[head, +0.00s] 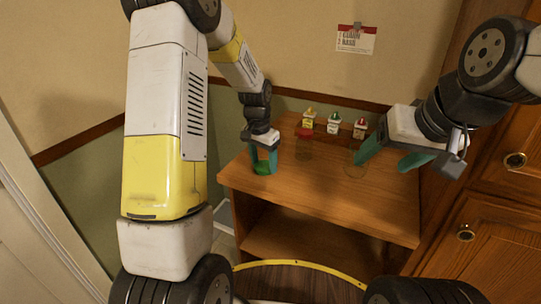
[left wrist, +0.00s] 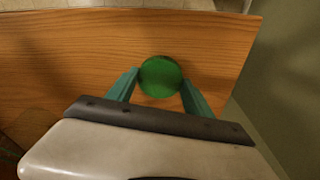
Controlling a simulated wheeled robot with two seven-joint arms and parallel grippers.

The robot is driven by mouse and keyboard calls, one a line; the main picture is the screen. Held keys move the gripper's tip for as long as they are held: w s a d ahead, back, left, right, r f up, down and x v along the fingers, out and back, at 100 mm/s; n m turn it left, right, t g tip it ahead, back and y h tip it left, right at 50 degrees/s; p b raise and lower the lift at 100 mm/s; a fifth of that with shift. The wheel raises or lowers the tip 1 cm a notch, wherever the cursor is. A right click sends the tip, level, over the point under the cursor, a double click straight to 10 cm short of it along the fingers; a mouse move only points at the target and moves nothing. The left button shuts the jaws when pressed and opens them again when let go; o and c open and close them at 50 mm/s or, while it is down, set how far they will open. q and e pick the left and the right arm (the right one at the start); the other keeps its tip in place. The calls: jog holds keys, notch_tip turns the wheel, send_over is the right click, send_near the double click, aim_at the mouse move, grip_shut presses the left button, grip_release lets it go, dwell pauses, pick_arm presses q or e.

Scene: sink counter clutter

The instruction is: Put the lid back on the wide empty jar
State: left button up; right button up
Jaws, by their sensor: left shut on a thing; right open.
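A round green lid (head: 262,168) is between the fingers of my left gripper (head: 264,158), at the left part of the wooden counter. The left wrist view shows the green disc (left wrist: 161,77) between the fingertips of that gripper (left wrist: 160,88). I cannot tell how far it is above the wood. That gripper is open. The glass is hard to make out, and I cannot tell whether a finger touches it.
A red item (head: 304,133) lies at the counter's back. The counter's front middle (head: 310,195) is bare. Wooden cabinets (head: 500,190) rise at the right.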

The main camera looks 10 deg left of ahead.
aim_at(265, 165)
pick_arm(q)
jog(key=shift+r, duration=0.5)
notch_tip(265, 165, up, 2)
jog(key=shift+r, duration=0.1)
jog(key=s+d+r, duration=0.1)
jog(key=s+d, duration=0.2)
jog(key=s, duration=1.2)
jog(key=shift+s+d, duration=0.2)
jog(key=shift+s, duration=0.15)
